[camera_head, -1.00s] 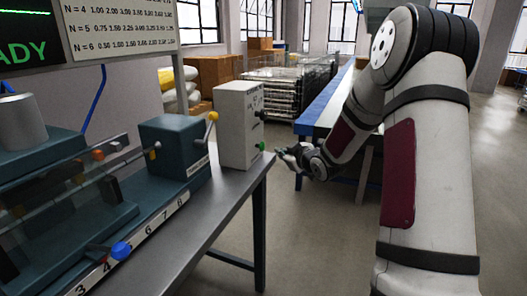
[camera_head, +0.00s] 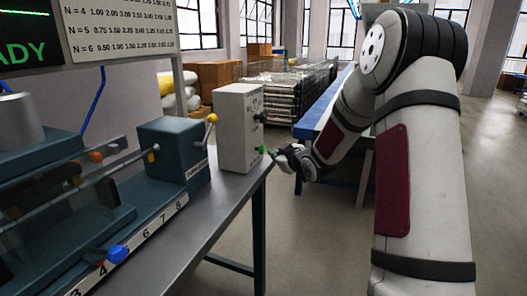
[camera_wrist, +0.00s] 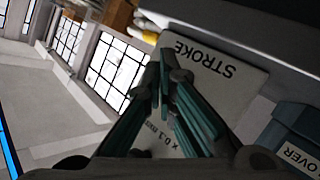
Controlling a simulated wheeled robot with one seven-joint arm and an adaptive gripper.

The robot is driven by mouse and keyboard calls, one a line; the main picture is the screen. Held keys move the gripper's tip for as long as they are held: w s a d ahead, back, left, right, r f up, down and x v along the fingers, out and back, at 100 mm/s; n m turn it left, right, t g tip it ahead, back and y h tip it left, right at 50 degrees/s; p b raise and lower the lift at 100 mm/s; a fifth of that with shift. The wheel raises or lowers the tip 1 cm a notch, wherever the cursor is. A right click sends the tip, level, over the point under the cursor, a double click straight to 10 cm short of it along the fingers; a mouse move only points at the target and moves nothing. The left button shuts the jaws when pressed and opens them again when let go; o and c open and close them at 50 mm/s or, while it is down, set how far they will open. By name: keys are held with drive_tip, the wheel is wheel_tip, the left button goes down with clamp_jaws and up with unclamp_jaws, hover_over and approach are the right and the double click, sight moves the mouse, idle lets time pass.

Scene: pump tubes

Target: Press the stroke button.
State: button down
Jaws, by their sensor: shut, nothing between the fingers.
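The stroke control box (camera_head: 236,130) is a pale grey upright box at the far end of the bench. A green button (camera_head: 261,149) sits low on its right-hand face, below a dark knob (camera_head: 262,117). My gripper (camera_head: 276,154) is shut and empty, with its tips just right of the green button; I cannot tell whether they touch it. In the wrist view my gripper's teal fingers (camera_wrist: 171,68) lie in front of the box face, which carries an upside-down STROKE label (camera_wrist: 203,58). The green button is not visible there.
A metal bench (camera_head: 222,205) carries a teal machine block (camera_head: 172,150) with a yellow-knobbed lever (camera_head: 212,118) close left of the box. A blue-topped table (camera_head: 318,106) stands behind my arm. The floor right of the bench is open.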

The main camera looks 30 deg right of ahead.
drive_tip(key=shift+a, duration=0.1)
idle(0.7)
drive_tip(key=shift+w+a, duration=0.2)
drive_tip(key=shift+w, duration=0.1)
drive_tip(key=shift+w+a+b, duration=0.55)
drive_tip(key=shift+w+b, duration=0.15)
drive_tip(key=shift+w, duration=0.05)
idle(1.4)
drive_tip(key=shift+s, duration=0.1)
drive_tip(key=shift+s+d+p, duration=0.45)
drive_tip(key=shift+s+d, duration=0.35)
drive_tip(key=shift+s, duration=0.15)
drive_tip(key=shift+s, duration=0.1)
drive_tip(key=shift+s+d+p, duration=0.45)
drive_tip(key=shift+s+d, duration=0.35)
drive_tip(key=shift+s, duration=0.15)
drive_tip(key=shift+s+d+p, duration=0.4)
drive_tip(key=shift+s+d, duration=0.35)
drive_tip(key=shift+s, duration=0.2)
drive_tip(key=shift+a+r, duration=0.1)
